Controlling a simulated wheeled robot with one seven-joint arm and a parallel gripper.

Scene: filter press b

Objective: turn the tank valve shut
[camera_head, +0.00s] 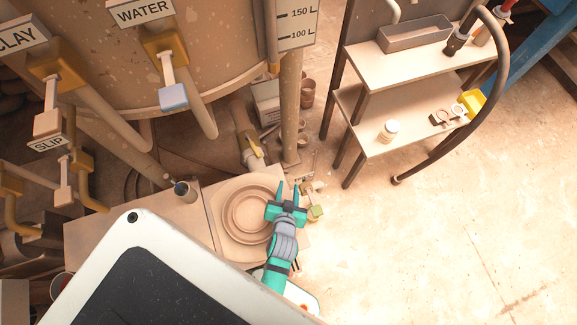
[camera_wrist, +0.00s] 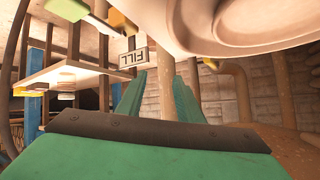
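A large tan tank (camera_head: 90,65) fills the upper left of the head view. A pipe at its foot carries a small yellow lever (camera_head: 255,147), which may be the tank valve; I cannot tell for sure. My gripper (camera_head: 288,186) is below and right of that lever in the picture, over the right edge of a round stepped plate (camera_head: 248,210). Its two green fingers are apart with nothing held. In the wrist view the fingers (camera_wrist: 158,90) point toward a tan pipe (camera_wrist: 166,75) and a FILL sign (camera_wrist: 134,57). A yellow-green piece (camera_wrist: 210,63) shows right of them.
A small fitting with a greenish handle (camera_head: 315,213) is close right of my gripper. The WATER lever (camera_head: 172,95) and SLIP lever (camera_head: 64,195) hang at the left. A shelf rack (camera_head: 385,110) and curved hose (camera_head: 480,105) stand upper right. The floor at right is clear.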

